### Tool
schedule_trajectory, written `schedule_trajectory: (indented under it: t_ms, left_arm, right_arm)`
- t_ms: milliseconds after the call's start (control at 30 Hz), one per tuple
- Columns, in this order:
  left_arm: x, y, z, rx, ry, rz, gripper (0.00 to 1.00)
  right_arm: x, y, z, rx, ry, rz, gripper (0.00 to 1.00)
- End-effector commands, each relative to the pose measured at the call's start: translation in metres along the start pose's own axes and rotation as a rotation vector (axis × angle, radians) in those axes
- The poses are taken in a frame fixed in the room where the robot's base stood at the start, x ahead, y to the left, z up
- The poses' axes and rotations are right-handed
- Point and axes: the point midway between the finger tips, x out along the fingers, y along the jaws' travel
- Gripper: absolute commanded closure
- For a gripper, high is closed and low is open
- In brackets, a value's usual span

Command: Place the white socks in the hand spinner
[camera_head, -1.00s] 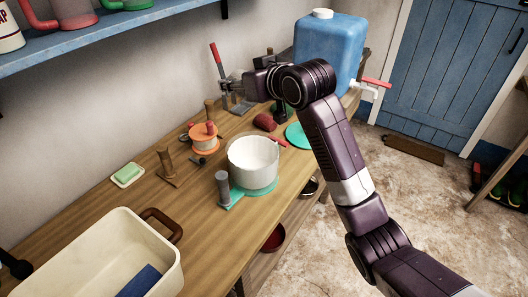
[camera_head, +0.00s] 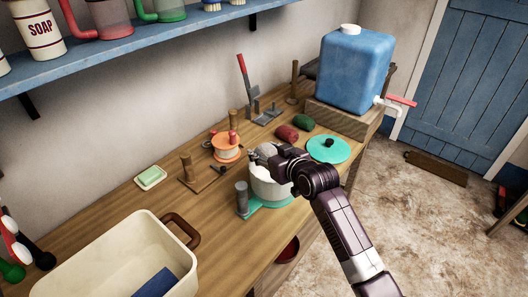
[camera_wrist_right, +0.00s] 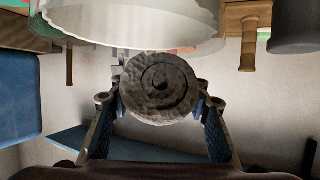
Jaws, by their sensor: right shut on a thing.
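The hand spinner, a white tub (camera_head: 268,188) on a teal base (camera_head: 262,207), stands on the wooden bench. My right gripper (camera_head: 268,157) is over the tub's far rim in the head view, covering part of the opening. In the right wrist view the right gripper (camera_wrist_right: 160,105) is shut on a rolled, greyish-white bundle (camera_wrist_right: 160,88), which looks like the white socks. The tub's pale rim (camera_wrist_right: 130,40) fills the top of that view, close to the bundle. Whether they touch I cannot tell. My left gripper is not in view.
A teal lid (camera_head: 328,149) lies right of the tub, near a dark red roll (camera_head: 287,132) and a green roll (camera_head: 303,122). An orange-topped spool (camera_head: 226,146) and wooden posts stand behind-left.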

Motion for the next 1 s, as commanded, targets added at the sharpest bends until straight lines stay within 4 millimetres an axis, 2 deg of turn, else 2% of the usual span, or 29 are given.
schedule_trajectory:
  t_ms: [833,867,1000]
  left_arm:
    - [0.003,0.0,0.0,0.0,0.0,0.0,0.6]
    - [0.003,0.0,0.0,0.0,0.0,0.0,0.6]
    - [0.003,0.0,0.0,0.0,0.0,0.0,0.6]
  right_arm:
    - [0.007,0.0,0.016,-0.001,0.002,0.0,0.83]
    - [0.007,0.0,0.017,0.0,0.001,0.0,0.53]
    - [0.007,0.0,0.016,0.0,0.001,0.0,0.39]
